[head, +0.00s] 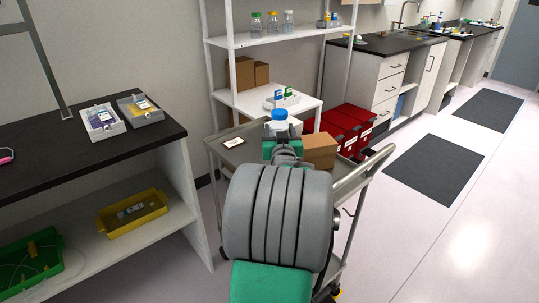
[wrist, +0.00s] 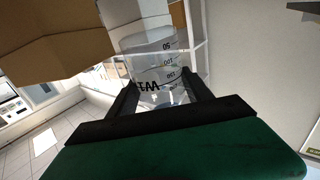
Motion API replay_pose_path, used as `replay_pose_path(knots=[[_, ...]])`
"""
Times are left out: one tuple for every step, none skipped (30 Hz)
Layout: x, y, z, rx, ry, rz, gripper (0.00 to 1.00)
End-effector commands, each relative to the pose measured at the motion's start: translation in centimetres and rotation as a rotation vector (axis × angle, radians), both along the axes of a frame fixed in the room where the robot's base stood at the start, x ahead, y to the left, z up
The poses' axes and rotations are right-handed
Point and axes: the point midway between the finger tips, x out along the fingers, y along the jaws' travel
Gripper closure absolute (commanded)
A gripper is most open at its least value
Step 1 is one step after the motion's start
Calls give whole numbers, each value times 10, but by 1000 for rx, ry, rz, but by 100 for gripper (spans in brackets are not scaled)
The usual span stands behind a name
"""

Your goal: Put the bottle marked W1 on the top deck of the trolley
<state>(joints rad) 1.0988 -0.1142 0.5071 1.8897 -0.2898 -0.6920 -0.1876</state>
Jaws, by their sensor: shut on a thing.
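The bottle is clear with a blue cap (head: 279,115) and stands about upright in my gripper (head: 282,141). In the wrist view the clear bottle (wrist: 158,62) shows a W1 mark and volume lines between the two black fingers. My gripper is shut on it. The trolley's grey top deck (head: 229,154) lies around and below the gripper in the head view. My arm hides much of the deck and the bottle's base, so I cannot tell whether the bottle touches the deck.
A cardboard box (head: 320,149) stands on the deck just right of the gripper. A small framed card (head: 234,142) lies on the deck's left part. The trolley's handle (head: 364,170) rises at the right. Shelving (head: 270,39) and red bins (head: 348,122) are behind. A black bench (head: 70,149) is left.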

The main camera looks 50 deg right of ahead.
Motion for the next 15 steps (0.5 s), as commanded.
replay_pose_path(knots=[[4, 9, -12, 4, 2, 5, 100], [6, 12, -17, 3, 1, 3, 100], [8, 17, -23, 3, 1, 4, 100], [8, 20, -26, 2, 1, 4, 100], [9, 22, -29, 2, 3, 3, 100], [10, 24, -32, 1, 1, 2, 100], [11, 26, -33, 1, -1, 2, 100], [11, 27, -35, 1, -1, 2, 100], [12, 29, -38, 1, 0, 1, 100], [12, 31, -41, 2, 1, 1, 100], [13, 33, -44, 2, 1, 2, 100], [15, 37, -51, 2, 3, 3, 100], [14, 35, -59, 4, 3, 1, 100], [14, 35, -66, 5, 3, 1, 100], [14, 35, -72, 4, 2, 0, 100]])
